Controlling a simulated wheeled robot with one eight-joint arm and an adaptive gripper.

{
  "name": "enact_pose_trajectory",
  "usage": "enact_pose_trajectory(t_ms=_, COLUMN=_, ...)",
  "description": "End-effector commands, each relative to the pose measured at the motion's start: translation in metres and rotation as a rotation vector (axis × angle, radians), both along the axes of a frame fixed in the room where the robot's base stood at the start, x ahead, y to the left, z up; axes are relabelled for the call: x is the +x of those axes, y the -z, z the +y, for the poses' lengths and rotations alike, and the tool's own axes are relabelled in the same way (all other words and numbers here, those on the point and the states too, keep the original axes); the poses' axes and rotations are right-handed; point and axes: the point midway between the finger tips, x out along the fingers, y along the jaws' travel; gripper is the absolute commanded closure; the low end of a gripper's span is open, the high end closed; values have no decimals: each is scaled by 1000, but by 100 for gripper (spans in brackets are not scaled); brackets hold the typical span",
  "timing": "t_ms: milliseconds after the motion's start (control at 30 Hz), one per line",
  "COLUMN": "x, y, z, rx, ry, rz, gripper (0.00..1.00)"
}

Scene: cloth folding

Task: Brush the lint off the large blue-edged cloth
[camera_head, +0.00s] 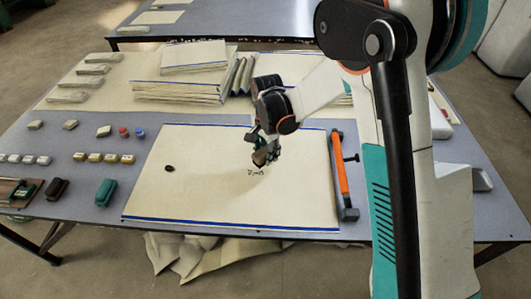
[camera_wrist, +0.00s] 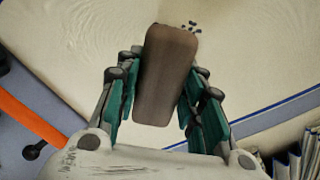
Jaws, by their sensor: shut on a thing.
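The large blue-edged cloth (camera_head: 200,195) lies flat on the table, its near and far edges marked by blue bands. Its pale surface fills much of the wrist view (camera_wrist: 90,50). My gripper (camera_head: 262,150) is over the cloth's right-centre part, shut on a brown brush (camera_wrist: 166,75). The brush sits between the teal fingers; its underside is hidden, so I cannot tell whether it touches the cloth. Small dark lint specks (camera_head: 255,171) lie just beside the brush, and show past its end in the wrist view (camera_wrist: 192,26). A dark oval spot (camera_head: 168,168) lies on the cloth's left part.
An orange-handled bar tool (camera_head: 341,170) lies along the cloth's right side. Folded cloth stacks (camera_head: 178,92) stand behind. Loose cloth (camera_head: 200,255) lies below the table's front.

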Motion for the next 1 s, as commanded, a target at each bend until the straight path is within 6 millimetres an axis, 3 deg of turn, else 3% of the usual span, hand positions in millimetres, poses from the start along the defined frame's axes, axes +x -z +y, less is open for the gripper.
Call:
enact_pose_trajectory(t_ms=467, x=0, y=7, z=0, rx=0, ry=0, rz=0, gripper=87)
enact_pose_trajectory(t_ms=1000, x=0, y=59, z=0, rx=0, ry=0, rz=0, gripper=87)
